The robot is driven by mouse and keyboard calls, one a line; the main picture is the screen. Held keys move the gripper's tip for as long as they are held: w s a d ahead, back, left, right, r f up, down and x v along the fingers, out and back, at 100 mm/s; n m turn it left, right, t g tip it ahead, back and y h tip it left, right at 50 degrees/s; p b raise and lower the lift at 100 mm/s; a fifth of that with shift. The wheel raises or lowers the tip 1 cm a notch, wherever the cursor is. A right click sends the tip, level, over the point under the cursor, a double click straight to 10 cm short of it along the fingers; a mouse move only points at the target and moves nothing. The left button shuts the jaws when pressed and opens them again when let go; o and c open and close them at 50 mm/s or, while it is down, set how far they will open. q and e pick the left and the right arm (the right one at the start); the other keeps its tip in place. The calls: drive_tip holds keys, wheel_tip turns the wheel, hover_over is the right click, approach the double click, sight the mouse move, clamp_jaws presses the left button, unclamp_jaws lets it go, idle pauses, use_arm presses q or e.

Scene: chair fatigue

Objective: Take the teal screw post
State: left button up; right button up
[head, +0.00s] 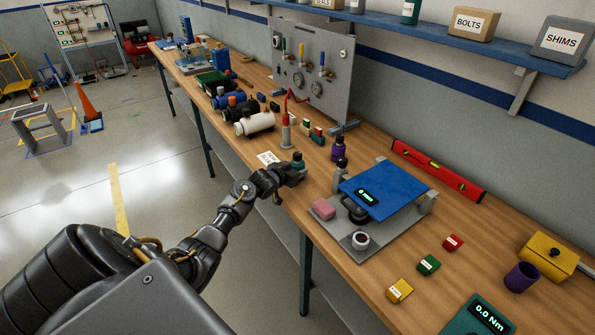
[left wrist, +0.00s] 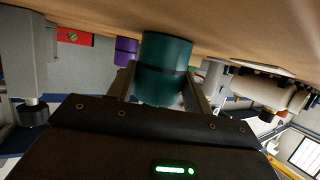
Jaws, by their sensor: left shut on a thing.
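The teal screw post (head: 298,166) stands near the front edge of the bench, left of the grey fixture with the blue plate. It has a dark top. My left gripper (head: 291,174) reaches it from the front left and is shut on it. My right gripper is not in view.
A purple post (head: 338,150) stands behind and right of the gripper. The grey fixture with a blue plate (head: 382,191) and pink block (head: 323,209) is to the right. A white cylinder (head: 255,124) lies farther back left. A label card (head: 268,158) lies nearby.

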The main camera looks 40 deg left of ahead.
sight(296, 161)
use_arm(q)
drive_tip(key=shift+c, duration=1.1)
drive_tip(key=shift+r, duration=0.1)
drive_tip(key=shift+r, duration=0.1)
drive_tip(key=shift+a+r, duration=0.1)
drive_tip(key=shift+r, duration=0.15)
wheel_tip(296, 161, up, 2)
drive_tip(key=shift+r+b, duration=0.2)
drive_tip(key=shift+b, duration=0.75)
drive_tip(key=s+d+r, duration=0.2)
drive_tip(key=s+r, duration=0.7)
drive_tip(key=s, duration=0.4)
drive_tip(key=shift+s+d+r, duration=0.35)
drive_tip(key=shift+d+r, duration=0.05)
